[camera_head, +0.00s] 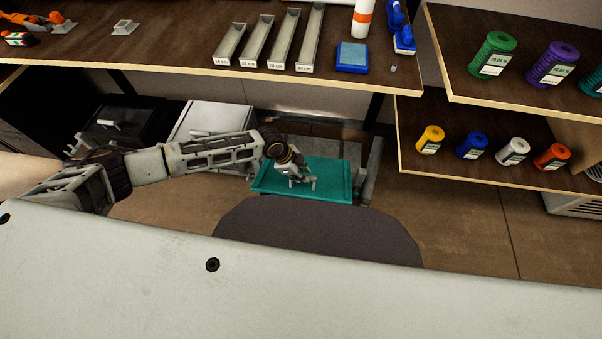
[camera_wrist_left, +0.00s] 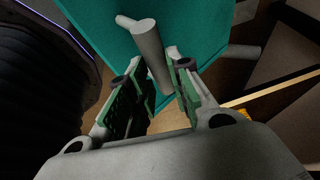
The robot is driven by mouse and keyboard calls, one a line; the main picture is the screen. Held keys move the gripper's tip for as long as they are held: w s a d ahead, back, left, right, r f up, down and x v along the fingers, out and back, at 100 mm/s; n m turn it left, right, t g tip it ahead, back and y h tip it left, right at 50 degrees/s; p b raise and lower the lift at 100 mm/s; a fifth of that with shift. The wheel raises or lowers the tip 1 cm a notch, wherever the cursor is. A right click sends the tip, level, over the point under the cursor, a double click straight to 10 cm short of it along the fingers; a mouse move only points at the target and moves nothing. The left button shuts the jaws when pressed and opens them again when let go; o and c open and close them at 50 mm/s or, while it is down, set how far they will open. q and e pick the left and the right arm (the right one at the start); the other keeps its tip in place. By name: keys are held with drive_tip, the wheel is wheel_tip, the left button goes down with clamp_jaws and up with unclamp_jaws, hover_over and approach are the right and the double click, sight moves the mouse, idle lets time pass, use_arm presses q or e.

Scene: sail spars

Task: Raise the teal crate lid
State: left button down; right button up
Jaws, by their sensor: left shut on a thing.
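The teal crate lid (camera_head: 333,190) is below the workbench, near the middle of the head view. It also fills the top of the left wrist view (camera_wrist_left: 205,25). A grey bar handle (camera_wrist_left: 150,50) stands out from the lid. My left gripper (camera_head: 297,177) is at the lid, shut on the handle; its green-padded fingers lie on either side of the bar in the wrist view (camera_wrist_left: 160,85). The crate body under the lid is mostly hidden, and I cannot tell whether the lid is lifted. My right gripper is not in view.
A white-lidded crate (camera_head: 215,117) and a black one (camera_head: 118,122) stand left of the teal lid. The bench shelf (camera_head: 190,75) overhangs behind. A shelf with small coloured spools (camera_head: 472,146) is at the right. Brown floor (camera_head: 460,220) is clear to the right.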

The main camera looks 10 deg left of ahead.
use_arm(q)
drive_tip(key=shift+r, duration=0.1)
idle(0.5)
drive_tip(key=c, duration=1.3)
unclamp_jaws()
drive_tip(key=shift+c, duration=0.2)
drive_tip(key=shift+o, duration=0.2)
drive_tip(key=v, duration=1.2)
drive_tip(key=shift+s, duration=0.1)
